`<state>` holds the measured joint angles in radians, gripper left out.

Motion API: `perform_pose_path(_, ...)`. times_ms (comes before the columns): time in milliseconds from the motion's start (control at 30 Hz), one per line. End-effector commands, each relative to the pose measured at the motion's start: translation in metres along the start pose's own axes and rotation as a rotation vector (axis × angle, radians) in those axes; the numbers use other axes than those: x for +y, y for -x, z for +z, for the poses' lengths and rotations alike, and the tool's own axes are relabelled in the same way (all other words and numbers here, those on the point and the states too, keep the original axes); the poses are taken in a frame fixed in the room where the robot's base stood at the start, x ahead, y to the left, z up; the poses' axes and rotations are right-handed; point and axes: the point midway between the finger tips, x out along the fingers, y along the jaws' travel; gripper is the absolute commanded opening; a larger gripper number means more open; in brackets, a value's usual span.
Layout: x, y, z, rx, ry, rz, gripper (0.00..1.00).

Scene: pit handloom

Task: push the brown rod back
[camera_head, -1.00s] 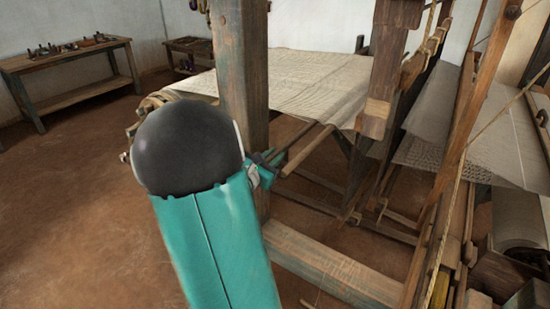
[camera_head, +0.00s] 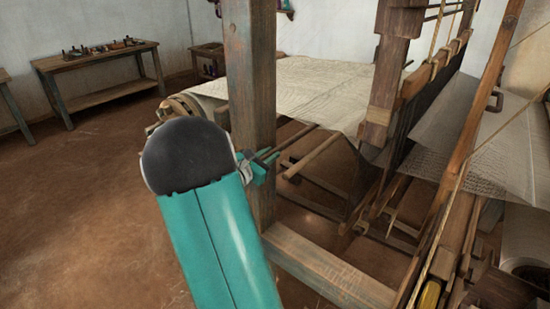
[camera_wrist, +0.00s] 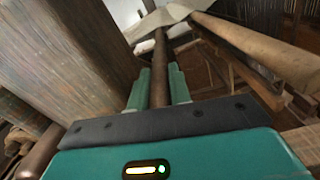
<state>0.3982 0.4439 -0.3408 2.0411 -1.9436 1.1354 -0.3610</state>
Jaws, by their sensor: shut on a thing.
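The brown rod (camera_wrist: 159,65) runs lengthwise between the teal fingers of my gripper (camera_wrist: 159,90) in the wrist view. The fingers are shut on it, and its far end runs towards the pale cloth. In the head view my gripper (camera_head: 258,168) is beside the upright wooden post, partly hidden by my arm. Thin dark rod lengths (camera_head: 290,142) reach from it towards the loom's cloth. I cannot tell there which is the held rod.
The thick post (camera_head: 250,90) stands close to my gripper. A lower beam (camera_head: 330,268) crosses in front. A lighter wooden rod (camera_head: 314,153) lies just right of the gripper. Woven cloth (camera_head: 310,90) spreads behind. A tool bench (camera_head: 100,72) stands at the back left; floor between is clear.

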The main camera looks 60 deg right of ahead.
Motion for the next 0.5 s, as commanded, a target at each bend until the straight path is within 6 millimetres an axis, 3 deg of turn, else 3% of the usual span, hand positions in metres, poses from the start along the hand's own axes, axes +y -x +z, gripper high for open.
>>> perform_pose_path(300,0.0057,-0.0001,0.0026,-0.005,-0.007,0.0,0.0)
perform_pose_path(333,0.0059,0.0001,0.0025,-0.005,-0.007,0.001,0.22)
perform_pose_path(433,0.0061,0.0006,0.0018,-0.004,-0.006,0.002,0.41)
perform_pose_path(500,0.0062,0.0011,0.0011,-0.002,-0.005,0.004,0.41)
